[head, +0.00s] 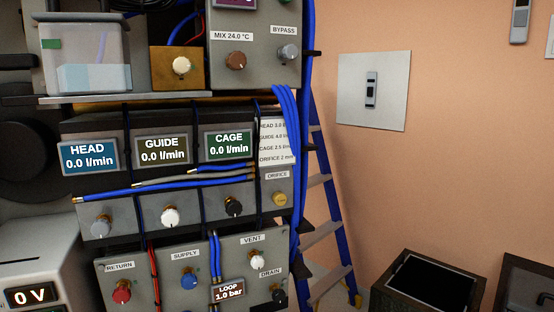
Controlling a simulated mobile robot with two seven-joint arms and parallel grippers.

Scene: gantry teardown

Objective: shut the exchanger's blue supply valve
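The blue supply valve (189,279) is a round blue knob under a "SUPPLY" label on the lower grey panel (210,266). To its left is the red return knob (121,291). A loop display (228,291) reads 1.0 bar. Neither of my grippers shows in the head view. The knob's turn position is too small to tell.
Above, three displays, head (88,156), guide (162,149) and cage (228,145), read 0.0 l/min. Blue hoses (290,150) hang at the panel's right. A blue ladder (330,220) leans behind. A dark open box (428,285) stands lower right.

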